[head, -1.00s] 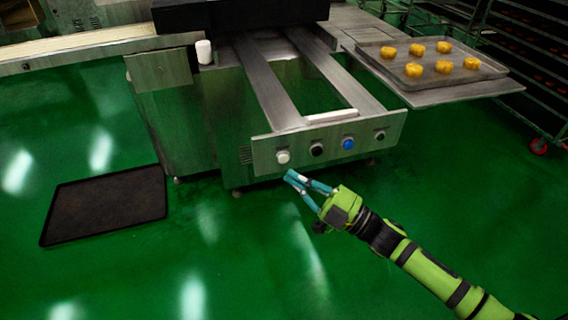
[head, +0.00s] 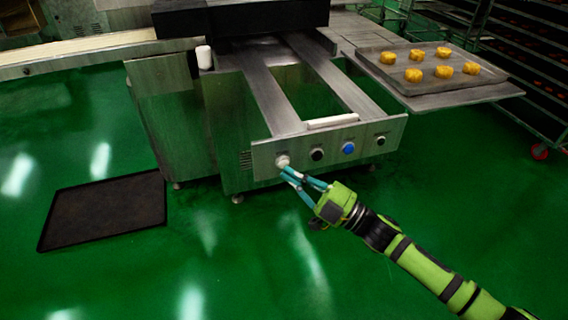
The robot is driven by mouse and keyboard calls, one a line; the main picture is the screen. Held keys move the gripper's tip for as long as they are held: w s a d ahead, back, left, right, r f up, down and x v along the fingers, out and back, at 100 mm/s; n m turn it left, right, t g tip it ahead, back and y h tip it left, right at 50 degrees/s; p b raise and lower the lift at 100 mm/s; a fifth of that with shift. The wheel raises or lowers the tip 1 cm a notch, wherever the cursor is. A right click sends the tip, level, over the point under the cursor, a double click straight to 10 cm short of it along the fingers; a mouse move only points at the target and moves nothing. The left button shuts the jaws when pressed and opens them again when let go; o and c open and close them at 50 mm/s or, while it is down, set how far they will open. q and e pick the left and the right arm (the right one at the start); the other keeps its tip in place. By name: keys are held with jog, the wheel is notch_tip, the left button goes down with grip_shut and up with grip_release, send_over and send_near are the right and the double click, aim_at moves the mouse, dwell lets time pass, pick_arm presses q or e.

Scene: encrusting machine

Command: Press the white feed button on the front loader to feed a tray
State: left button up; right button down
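The white feed button (head: 282,161) is at the left end of the front loader's panel (head: 330,146). A black button (head: 317,154), a blue button (head: 348,148) and another dark control (head: 381,140) sit to its right. My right gripper (head: 284,173) comes from the lower right, its teal fingers converging to shut tips with nothing between them. The tips are just below the white button, close to or touching its lower edge; I cannot tell whether they touch. My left gripper is not in view.
A tray with several yellow pieces (head: 398,80) rests on the shelf at the right. A dark empty tray (head: 105,210) lies on the green floor at the left. A wheeled rack (head: 520,75) stands far right. The floor before the loader is clear.

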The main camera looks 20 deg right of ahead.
jog(key=shift+w, duration=0.15)
dwell(0.7)
jog(key=shift+w, duration=0.3)
jog(key=shift+w, duration=0.35)
dwell(0.5)
jog(key=shift+s, duration=0.2)
jog(key=shift+s+p, duration=0.5)
jog(key=shift+s, duration=0.15)
